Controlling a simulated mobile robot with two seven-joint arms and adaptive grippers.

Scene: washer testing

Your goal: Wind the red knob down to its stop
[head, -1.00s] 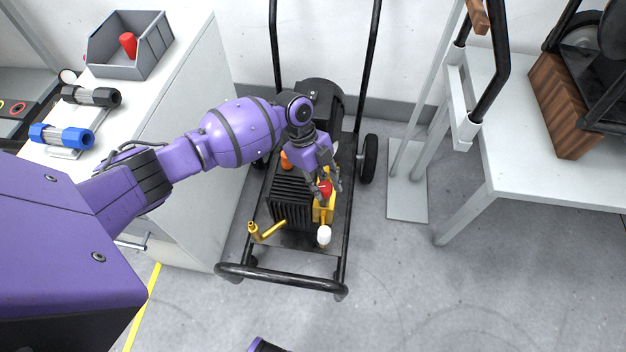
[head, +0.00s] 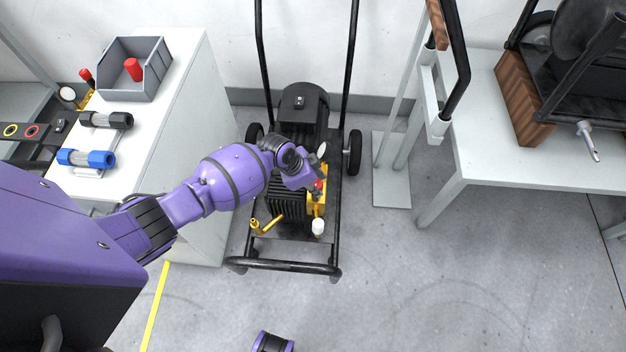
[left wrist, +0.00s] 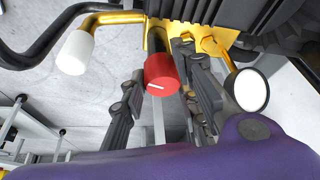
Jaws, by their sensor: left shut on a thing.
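The red knob (head: 318,186) sits on the yellow brass block (head: 317,204) of the black pump on its cart. In the left wrist view the red knob (left wrist: 161,73), with a white line mark on its side, lies between the two dark fingers. My left gripper (head: 312,182) is shut on it, one finger on each side. In the head view my purple hand hides part of the knob and most of the fingers. My right gripper is not in view; only a purple piece of mine shows at the bottom edge.
A round white gauge (left wrist: 252,90) stands close beside the gripper. A white-capped fitting (head: 318,227) and a yellow bent pipe (head: 265,226) are at the pump's front. A cabinet (head: 190,130) stands left, a table (head: 510,160) right. Floor in front is clear.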

